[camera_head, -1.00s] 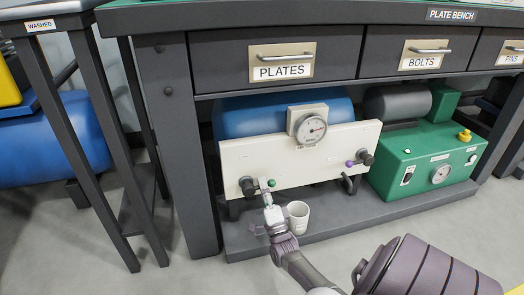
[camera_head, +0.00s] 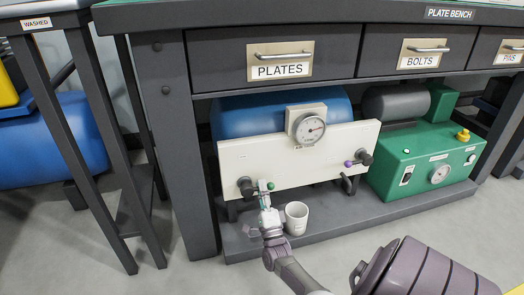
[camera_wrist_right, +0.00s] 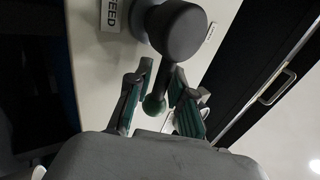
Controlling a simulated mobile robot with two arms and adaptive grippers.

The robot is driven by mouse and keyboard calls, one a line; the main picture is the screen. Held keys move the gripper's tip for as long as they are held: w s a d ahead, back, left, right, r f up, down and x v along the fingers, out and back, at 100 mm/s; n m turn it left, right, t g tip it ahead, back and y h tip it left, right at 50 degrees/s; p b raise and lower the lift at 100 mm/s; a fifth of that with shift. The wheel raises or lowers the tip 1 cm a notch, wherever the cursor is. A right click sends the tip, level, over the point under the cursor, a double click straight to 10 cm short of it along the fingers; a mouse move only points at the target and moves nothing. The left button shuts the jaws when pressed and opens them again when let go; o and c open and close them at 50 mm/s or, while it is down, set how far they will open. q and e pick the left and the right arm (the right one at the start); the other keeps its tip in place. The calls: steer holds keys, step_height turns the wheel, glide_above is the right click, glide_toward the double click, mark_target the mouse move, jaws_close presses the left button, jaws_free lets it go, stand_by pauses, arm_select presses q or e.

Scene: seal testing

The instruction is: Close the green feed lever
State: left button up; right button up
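The feed lever shows in the right wrist view as a dark round valve hub (camera_wrist_right: 178,32) with a thin arm ending in a green ball (camera_wrist_right: 154,104). A FEED label (camera_wrist_right: 110,15) is beside the hub. In the head view the hub (camera_head: 246,187) is at the lower left of the white panel (camera_head: 300,155), with the green ball (camera_head: 271,184) to its right. My right gripper (camera_head: 264,188) is at the ball. In the wrist view its fingers (camera_wrist_right: 158,92) are open on either side of the ball, with gaps visible. My left gripper is not in view.
A white cup (camera_head: 296,218) stands on the grey shelf just right of my right gripper. A second valve with a purple ball (camera_head: 348,164) is on the panel's right. A gauge (camera_head: 309,128) sits above the panel. A green machine (camera_head: 425,160) stands to the right.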

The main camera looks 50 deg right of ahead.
steer(key=shift+o, duration=0.8)
steer(key=shift+r, duration=0.2)
step_height(320, 180, up, 10)
steer(key=shift+f, duration=0.15)
